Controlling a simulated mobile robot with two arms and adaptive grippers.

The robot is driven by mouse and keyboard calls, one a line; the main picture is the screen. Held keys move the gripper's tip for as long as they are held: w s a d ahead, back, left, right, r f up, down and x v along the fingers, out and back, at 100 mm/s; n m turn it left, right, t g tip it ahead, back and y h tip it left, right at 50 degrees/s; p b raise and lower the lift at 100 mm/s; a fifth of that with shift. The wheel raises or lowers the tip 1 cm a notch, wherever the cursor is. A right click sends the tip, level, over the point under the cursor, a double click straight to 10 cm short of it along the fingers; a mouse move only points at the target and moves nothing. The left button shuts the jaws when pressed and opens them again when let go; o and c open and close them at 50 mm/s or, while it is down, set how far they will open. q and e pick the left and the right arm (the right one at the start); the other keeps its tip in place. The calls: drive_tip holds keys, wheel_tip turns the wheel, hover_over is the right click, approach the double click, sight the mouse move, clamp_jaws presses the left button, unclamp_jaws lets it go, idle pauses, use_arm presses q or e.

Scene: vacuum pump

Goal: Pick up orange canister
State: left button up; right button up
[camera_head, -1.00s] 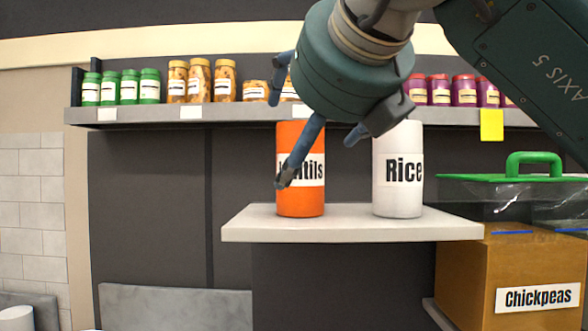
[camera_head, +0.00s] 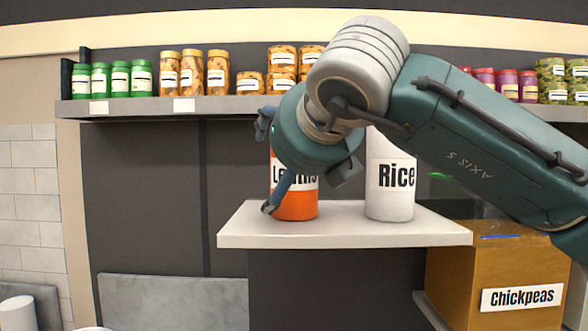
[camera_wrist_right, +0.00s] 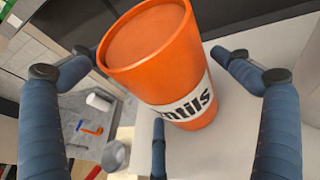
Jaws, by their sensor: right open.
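The orange canister (camera_head: 297,206) with a white "Lentils" label stands upright on a light shelf (camera_head: 345,239). My right gripper (camera_head: 285,190) is in front of it in the head view and hides its upper part. In the right wrist view, the canister (camera_wrist_right: 150,52) appears large and tilted, with its orange lid towards the camera. The open blue fingers of the right gripper (camera_wrist_right: 160,105) are spread around its sides. I cannot tell whether any finger touches it. My left gripper is not in view.
A white "Rice" canister (camera_head: 391,185) stands close to the right of the orange one. A brown "Chickpeas" box (camera_head: 520,275) is lower right. Above, a long shelf (camera_head: 140,107) holds several jars. Left of the canister, the light shelf has a little bare room.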

drive_tip(key=shift+s, duration=0.1)
drive_tip(key=c, duration=1.7)
drive_tip(key=shift+r, duration=0.15)
drive_tip(key=shift+r, duration=0.1)
